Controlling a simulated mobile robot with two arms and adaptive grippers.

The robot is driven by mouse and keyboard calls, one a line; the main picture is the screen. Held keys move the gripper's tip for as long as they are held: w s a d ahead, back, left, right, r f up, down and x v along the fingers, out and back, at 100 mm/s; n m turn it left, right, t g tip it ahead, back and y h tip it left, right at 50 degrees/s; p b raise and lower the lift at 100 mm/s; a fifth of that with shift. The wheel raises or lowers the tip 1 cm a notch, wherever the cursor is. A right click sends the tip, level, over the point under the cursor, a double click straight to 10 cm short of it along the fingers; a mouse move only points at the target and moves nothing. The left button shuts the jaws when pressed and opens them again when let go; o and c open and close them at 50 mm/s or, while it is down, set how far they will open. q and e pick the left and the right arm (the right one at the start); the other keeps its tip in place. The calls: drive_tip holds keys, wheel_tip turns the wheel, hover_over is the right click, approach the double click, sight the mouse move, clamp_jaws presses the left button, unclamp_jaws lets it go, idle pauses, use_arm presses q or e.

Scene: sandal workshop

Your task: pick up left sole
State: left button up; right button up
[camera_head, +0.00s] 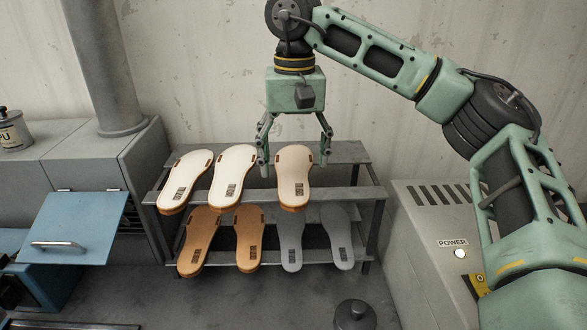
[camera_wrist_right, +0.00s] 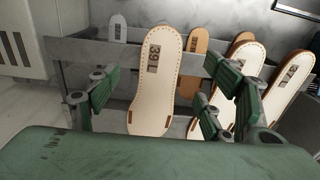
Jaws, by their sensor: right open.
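White-topped soles with tan edges lean on the upper tier of a grey rack: a pair at the left (camera_head: 186,178) and (camera_head: 233,172), and a single one (camera_head: 294,178) right of the middle. My right gripper (camera_head: 294,160) is open and empty above the single sole, its fingers to either side of that sole's upper end. In the right wrist view the single sole (camera_wrist_right: 157,75), marked 39, lies between the open fingers (camera_wrist_right: 165,105). I cannot tell whether a finger touches it. My left gripper is not in view.
The rack (camera_head: 375,195) holds tan soles (camera_head: 196,240) and grey soles (camera_head: 341,240) on its lower tier. A grey machine with a power button (camera_head: 459,254) stands at right. A blue panel (camera_head: 74,228) stands at left. A dark round knob (camera_head: 355,313) is in front.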

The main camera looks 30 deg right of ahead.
sight(295, 189)
drive_tip(key=shift+s+f+p, duration=0.2)
drive_tip(key=shift+f+p, duration=0.2)
drive_tip(key=shift+f, duration=0.4)
drive_tip(key=f, duration=0.2)
drive_tip(key=f+p, duration=0.1)
drive_tip(key=shift+w+d+f, duration=0.1)
drive_tip(key=shift+w+f, duration=0.1)
drive_tip(key=shift+f, duration=0.6)
drive_tip(key=shift+c, duration=0.3)
drive_tip(key=c, duration=1.3)
drive_tip(key=shift+r, duration=0.1)
